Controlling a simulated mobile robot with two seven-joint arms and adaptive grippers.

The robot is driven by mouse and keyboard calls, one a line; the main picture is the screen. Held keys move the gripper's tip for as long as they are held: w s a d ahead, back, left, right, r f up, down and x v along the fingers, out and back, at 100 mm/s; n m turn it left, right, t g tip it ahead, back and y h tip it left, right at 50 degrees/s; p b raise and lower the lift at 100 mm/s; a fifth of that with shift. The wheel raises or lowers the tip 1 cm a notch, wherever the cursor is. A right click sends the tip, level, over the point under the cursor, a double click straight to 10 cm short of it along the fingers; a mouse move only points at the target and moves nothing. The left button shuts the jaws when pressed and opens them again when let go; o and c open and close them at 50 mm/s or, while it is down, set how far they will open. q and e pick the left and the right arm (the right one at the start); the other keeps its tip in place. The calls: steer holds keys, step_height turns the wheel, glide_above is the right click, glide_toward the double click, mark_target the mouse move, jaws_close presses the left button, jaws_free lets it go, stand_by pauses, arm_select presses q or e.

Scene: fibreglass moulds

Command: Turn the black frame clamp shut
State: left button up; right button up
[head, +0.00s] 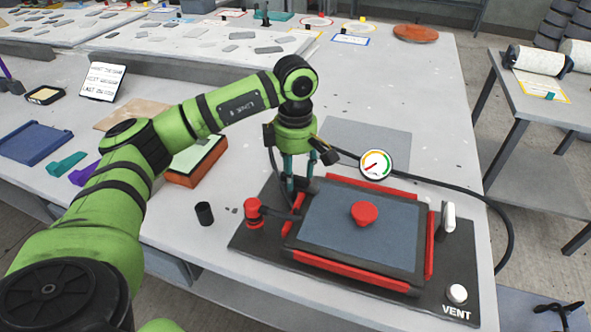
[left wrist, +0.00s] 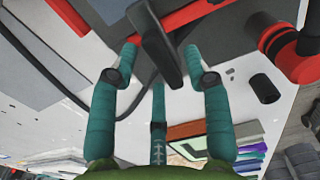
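The black frame clamp (left wrist: 155,40) shows as a dark lever in the left wrist view, between the fingertips of my left gripper (left wrist: 160,55). The teal fingers are spread, with a small gap to the lever on the right side; touch on the left side is unclear. In the head view my left gripper (head: 301,186) points down at the back left corner of the red-edged frame (head: 383,185), and the clamp is mostly hidden behind its fingers. A red clamp (head: 254,213) with a dark arm stands at the frame's left side. My right gripper is not in view.
A red knob (head: 364,213) sits on the blue-grey panel (head: 340,235). A gauge (head: 376,164) stands behind, with a black hose. A white handle (head: 448,216) and a vent button (head: 457,293) are at right. A black cup (head: 205,213) stands left of the base plate.

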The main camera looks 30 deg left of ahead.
mark_target(295, 175)
arm_select(q)
step_height(295, 175, up, 12)
stand_by(0.6)
stand_by(0.5)
